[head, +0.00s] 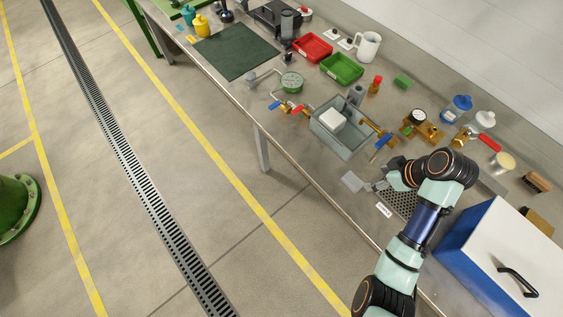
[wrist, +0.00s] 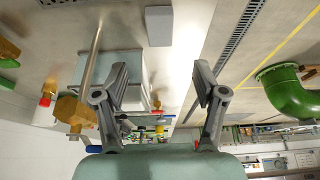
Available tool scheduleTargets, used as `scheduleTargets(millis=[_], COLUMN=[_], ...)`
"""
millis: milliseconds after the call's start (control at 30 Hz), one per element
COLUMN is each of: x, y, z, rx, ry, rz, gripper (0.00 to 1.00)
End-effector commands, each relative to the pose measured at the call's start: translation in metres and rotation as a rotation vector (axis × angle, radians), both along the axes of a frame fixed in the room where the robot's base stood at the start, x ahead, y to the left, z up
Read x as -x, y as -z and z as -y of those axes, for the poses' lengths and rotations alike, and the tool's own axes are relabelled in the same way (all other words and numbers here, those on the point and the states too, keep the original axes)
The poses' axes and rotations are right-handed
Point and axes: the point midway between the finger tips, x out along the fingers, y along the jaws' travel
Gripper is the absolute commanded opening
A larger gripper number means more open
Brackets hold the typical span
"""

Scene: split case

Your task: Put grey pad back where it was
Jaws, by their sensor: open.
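My gripper (head: 377,186) is low over the bench, beside the pad. In the wrist view my gripper (wrist: 158,76) has its two fingers spread, with nothing between them. No mark for the pad's earlier place can be made out.
A grey bin (head: 345,147) holding a white block stands left of my gripper, with brass fittings (head: 430,132) behind. A perforated drip plate (head: 402,203) with a label (head: 384,210) lies below my arm. A blue case with a white lid (head: 515,255) stands right.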

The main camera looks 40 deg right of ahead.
Motion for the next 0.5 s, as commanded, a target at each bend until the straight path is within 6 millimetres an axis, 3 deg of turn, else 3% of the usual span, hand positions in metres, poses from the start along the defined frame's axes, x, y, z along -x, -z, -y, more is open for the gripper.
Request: scheduleTargets(millis=[167, 267, 367, 400, 500], x=[-0.013, -0.056, -0.115, -0.134, -0.163], y=[-0.002, -0.012, -0.036, -0.05, -0.091], z=[-0.009, -0.047, -0.121, -0.158, -0.252], rx=[0.015, 0.068, 0.138, 0.157, 0.153], ry=[0.0, 0.008, 0.031, 0.041, 0.064], rz=[0.005, 0.038, 0.136, 0.197, 0.378], gripper=[0.71, 0.71, 0.71, 0.71, 0.71])
